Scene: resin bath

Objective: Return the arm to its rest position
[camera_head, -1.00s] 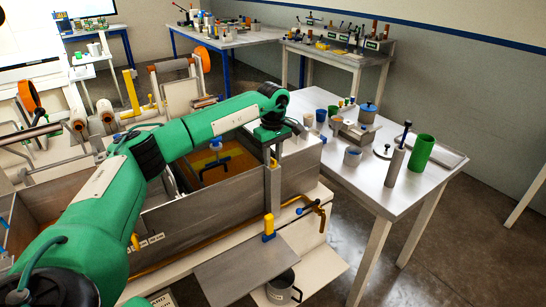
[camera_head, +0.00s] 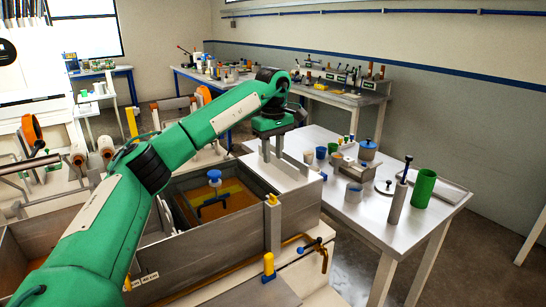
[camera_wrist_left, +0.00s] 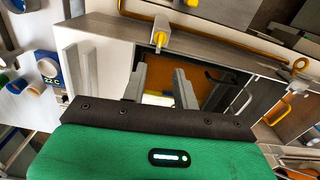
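My left arm (camera_head: 165,155) is green and reaches in from the left of the head view. My left gripper (camera_head: 272,158) points down over the right end of the metal bath (camera_head: 210,250), near a pale flat top beside the table. Its two grey fingers stand apart with nothing between them. The wrist view also shows the left gripper (camera_wrist_left: 161,88) with its fingers apart and empty. My right gripper does not show in either view.
The bath holds amber liquid and a blue-knobbed handle (camera_head: 215,178). A metal table (camera_head: 340,205) to the right carries cups, a lidded pot (camera_head: 367,149) and a green cylinder (camera_head: 423,188). A yellow pipe with a valve (camera_head: 308,250) runs along the bath's front.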

